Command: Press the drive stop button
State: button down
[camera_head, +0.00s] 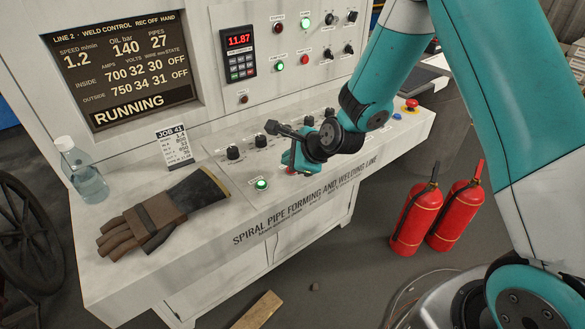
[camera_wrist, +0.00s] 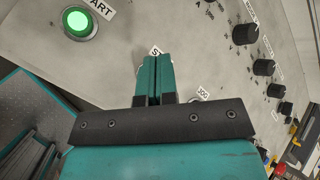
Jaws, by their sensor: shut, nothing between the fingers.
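My gripper (camera_head: 290,162) is shut and empty, pointing down over the sloped desk of the control console. In the wrist view its closed teal fingers (camera_wrist: 155,75) cover the spot just below a white label starting with "S" (camera_wrist: 157,50). The stop button (camera_head: 291,171) shows only as a small red bit at the fingertips in the head view. In the wrist view it is hidden behind the fingers. Whether the fingertips touch it, I cannot tell. The lit green start button (camera_head: 261,184) is to its left. The screen (camera_head: 125,60) reads RUNNING.
Black knobs (camera_head: 233,153) line the desk behind my gripper. A red emergency button (camera_head: 411,105) on yellow sits far right. Red extinguishers (camera_head: 416,215) stand on the floor.

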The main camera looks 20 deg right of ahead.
jog(key=shift+f, duration=0.35)
dwell(0.6)
dwell(0.3)
jog(key=shift+r+p, duration=0.55)
jog(key=shift+r, duration=0.25)
notch_tip(320, 180, up, 5)
jog(key=p, duration=0.4)
jog(key=shift+r+p, duration=0.1)
jog(key=shift+p, duration=0.2)
dwell(0.3)
